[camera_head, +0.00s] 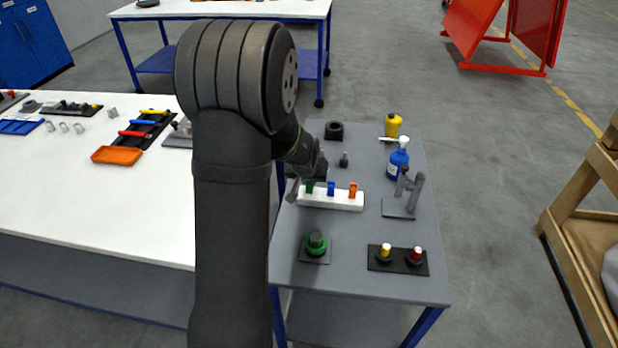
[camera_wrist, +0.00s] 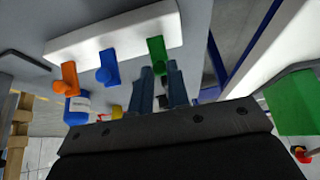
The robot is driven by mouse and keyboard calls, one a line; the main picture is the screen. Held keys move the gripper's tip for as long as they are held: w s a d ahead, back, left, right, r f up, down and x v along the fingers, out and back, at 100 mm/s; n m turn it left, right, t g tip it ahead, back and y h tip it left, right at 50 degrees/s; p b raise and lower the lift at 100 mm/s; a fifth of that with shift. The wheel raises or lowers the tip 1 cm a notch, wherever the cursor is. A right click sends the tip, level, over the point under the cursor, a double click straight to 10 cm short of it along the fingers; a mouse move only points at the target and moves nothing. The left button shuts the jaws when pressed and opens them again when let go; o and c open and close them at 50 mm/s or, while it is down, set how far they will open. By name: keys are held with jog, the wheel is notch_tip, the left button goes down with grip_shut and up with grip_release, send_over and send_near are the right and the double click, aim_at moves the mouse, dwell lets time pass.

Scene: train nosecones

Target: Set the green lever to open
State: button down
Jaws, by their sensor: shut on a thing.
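The white lever block (camera_head: 345,204) stands on the grey table and carries a green lever (camera_head: 309,187), a blue lever (camera_head: 331,189) and an orange lever (camera_head: 353,190). The block (camera_wrist: 120,29) crosses the top of the wrist view, with the green lever (camera_wrist: 156,47) at its right, the blue lever (camera_wrist: 108,67) in the middle and the orange lever (camera_wrist: 67,78) at left. My gripper (camera_wrist: 162,70) is shut on the green lever, whose tip is partly hidden between the fingers. In the head view my gripper (camera_head: 303,186) is at the block's left end.
A blue bottle (camera_head: 398,160), a grey fixture (camera_head: 403,207) and a yellow bottle (camera_head: 393,125) stand right and behind. A white table (camera_head: 90,210) adjoins at left.

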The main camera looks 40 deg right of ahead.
jog(key=shift+s+a+f+t+h, duration=0.1)
jog(key=shift+s+a+t+h, duration=0.2)
jog(key=shift+a+t+h, duration=0.1)
jog(key=c, duration=1.4)
grip_release()
jog(key=shift+o, duration=0.2)
jog(key=shift+d, duration=0.1)
jog(key=v, duration=1.7)
jog(key=shift+s, duration=0.15)
